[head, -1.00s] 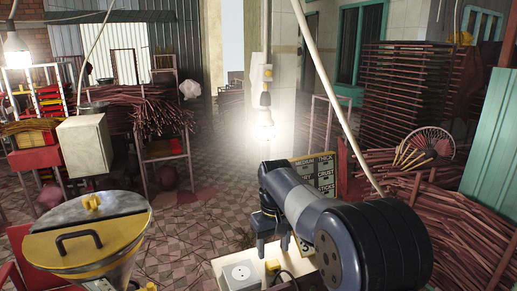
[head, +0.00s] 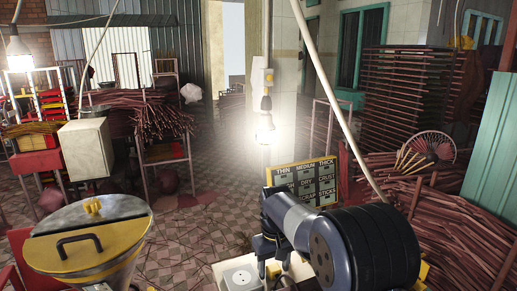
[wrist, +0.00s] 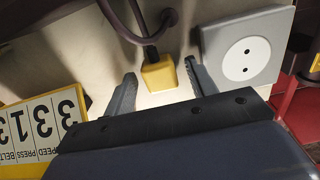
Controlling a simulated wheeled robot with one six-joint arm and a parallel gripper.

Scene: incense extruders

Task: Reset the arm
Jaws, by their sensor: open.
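My arm reaches from the lower right of the head view, with my gripper (head: 271,262) pointing down over a pale panel (head: 218,268). In the wrist view my gripper (wrist: 160,85) is open, its two fingers apart. A yellow block-shaped plug (wrist: 158,74) on a dark cord lies between and beyond the fingers, and I cannot tell whether they touch it. A grey socket plate (wrist: 247,47) with two holes is just right of the right finger. The same socket plate shows in the head view (head: 240,279).
A yellow number card (wrist: 42,130) stands left of the gripper in the wrist view. A label board (head: 303,183) is behind my arm. A yellow-lidded hopper (head: 85,240) stands at the lower left. Incense bundles (head: 450,235) fill the right. A lit bulb (head: 265,130) hangs mid-view.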

